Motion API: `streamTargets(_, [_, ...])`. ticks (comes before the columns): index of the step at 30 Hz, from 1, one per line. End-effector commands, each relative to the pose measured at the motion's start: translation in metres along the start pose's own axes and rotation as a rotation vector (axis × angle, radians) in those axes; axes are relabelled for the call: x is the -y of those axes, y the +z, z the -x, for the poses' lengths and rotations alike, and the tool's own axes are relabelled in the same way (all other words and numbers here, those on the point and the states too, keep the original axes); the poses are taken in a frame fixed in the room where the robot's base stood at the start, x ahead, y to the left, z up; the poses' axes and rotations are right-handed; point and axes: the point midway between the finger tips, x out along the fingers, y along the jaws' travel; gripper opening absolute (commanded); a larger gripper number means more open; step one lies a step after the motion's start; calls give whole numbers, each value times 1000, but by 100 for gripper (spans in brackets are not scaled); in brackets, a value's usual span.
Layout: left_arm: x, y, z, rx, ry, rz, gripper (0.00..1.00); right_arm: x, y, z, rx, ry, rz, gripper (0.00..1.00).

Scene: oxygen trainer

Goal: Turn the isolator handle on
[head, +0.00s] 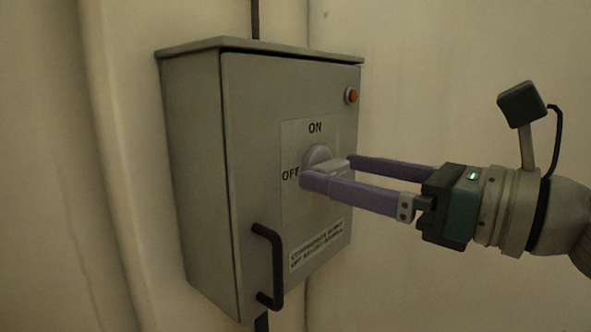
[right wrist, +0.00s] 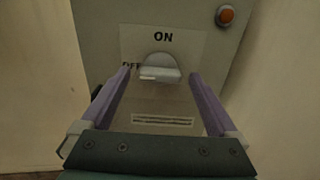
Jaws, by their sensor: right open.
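The grey isolator box (head: 190,150) hangs on the wall, with a pale plate marked ON at the top and OFF at the left. The isolator handle (head: 319,156) is a light grey rotary knob with a protruding grip, on the plate's middle. It also shows in the right wrist view (right wrist: 160,67) below ON; which mark it points to is hard to tell. My right gripper (head: 328,170) is open, its purple fingers on either side of the handle. In the right wrist view a gap shows between each finger and the handle. My left gripper is not in view.
An orange-red lamp (head: 351,95) sits at the door's upper right. A black door pull (head: 270,265) sticks out at the lower left of the door. A printed label (head: 317,244) is below the plate. The wall to the right is bare.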

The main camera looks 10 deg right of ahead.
Motion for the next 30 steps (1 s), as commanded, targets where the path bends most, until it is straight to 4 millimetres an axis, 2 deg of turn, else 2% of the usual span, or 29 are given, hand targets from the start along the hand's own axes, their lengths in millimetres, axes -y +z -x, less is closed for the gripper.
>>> streamTargets(2, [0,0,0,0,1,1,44,0,0,0,0,0,0,89])
streamTargets(23, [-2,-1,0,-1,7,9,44,0,0,0,0,0,0,11])
streamTargets(30, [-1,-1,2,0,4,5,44,0,1,0,0,-1,-17,9])
